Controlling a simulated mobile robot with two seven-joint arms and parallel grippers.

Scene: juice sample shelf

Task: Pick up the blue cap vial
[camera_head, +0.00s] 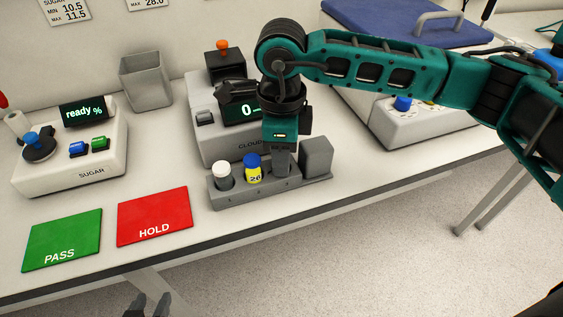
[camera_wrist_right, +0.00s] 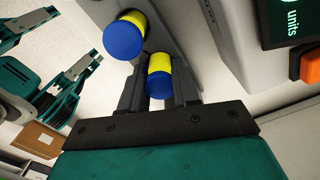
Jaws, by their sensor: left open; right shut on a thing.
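My right gripper (camera_head: 281,160) is pointed down at the right part of the grey rack (camera_head: 255,194). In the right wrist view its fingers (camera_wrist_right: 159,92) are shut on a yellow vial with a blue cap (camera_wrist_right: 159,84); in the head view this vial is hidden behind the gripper. A second blue cap vial (camera_head: 253,168), yellow and marked 26, stands in the rack just left of the gripper; it also shows in the right wrist view (camera_wrist_right: 125,37). My left gripper (camera_head: 148,304) is open and empty at the bottom edge, off the table's front.
A white-capped vial (camera_head: 222,172) stands at the rack's left. The cloud tester (camera_head: 208,140) is right behind the rack. The red HOLD mat (camera_head: 155,212) and green PASS mat (camera_head: 62,238) are bare. The sugar tester (camera_head: 75,160) and an empty grey bin (camera_head: 146,82) stand left.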

